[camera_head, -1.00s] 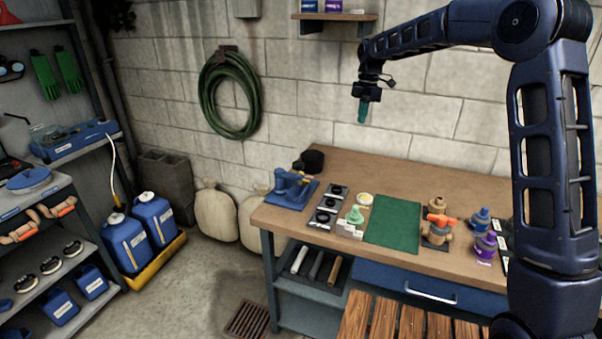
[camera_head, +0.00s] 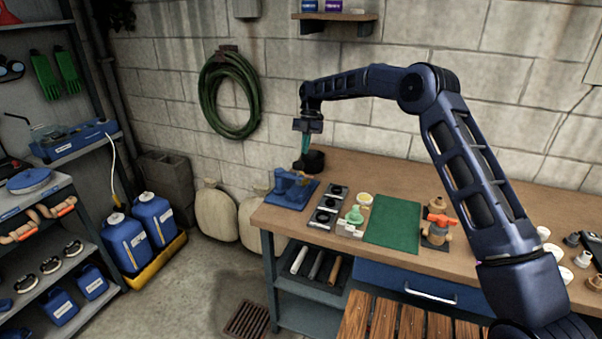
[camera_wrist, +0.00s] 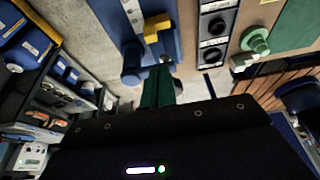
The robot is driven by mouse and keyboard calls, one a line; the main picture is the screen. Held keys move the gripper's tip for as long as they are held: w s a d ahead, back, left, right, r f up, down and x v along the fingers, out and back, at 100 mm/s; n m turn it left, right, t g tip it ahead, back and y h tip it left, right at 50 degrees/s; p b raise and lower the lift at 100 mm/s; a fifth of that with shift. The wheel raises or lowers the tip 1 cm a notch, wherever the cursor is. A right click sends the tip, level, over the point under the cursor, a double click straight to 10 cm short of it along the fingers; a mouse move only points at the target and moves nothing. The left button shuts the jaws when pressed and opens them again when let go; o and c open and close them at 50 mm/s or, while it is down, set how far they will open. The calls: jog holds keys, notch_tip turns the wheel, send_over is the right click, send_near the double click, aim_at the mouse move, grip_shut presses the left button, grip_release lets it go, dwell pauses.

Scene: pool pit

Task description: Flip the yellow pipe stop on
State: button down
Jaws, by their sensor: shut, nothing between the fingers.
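The yellow pipe stop (camera_wrist: 157,26) is a small yellow lever on a blue pipe fixture (camera_wrist: 132,45) in the wrist view. In the head view the blue fixture (camera_head: 290,193) stands on its blue base at the workbench's left end, and the lever is hard to make out there. My gripper (camera_head: 306,154) hangs fingers down just above and behind the fixture. Its green fingers (camera_wrist: 160,86) are shut with nothing between them. In the wrist view they point close to the fixture, beside its round blue end; I cannot tell whether they touch it.
A dark round object (camera_head: 313,160) stands behind the fixture. Right of it are black switch plates (camera_head: 326,207), a pale green valve (camera_head: 354,215), a green mat (camera_head: 394,222) and an orange-handled valve (camera_head: 437,230). A coiled hose (camera_head: 229,92) hangs on the wall.

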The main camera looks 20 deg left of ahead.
jog(key=shift+a+f, duration=0.25)
send_near(304, 180)
jog(key=s+f, duration=0.2)
jog(key=s+a+f, duration=0.1)
jog(key=s+f, duration=0.1)
jog(key=shift+s+f, duration=0.25)
jog(key=shift+f, duration=0.15)
jog(key=shift+w, duration=0.1)
dwell(0.4)
jog(key=w, duration=0.6)
jog(key=shift+w+d, duration=0.15)
jog(key=shift+w, duration=0.4)
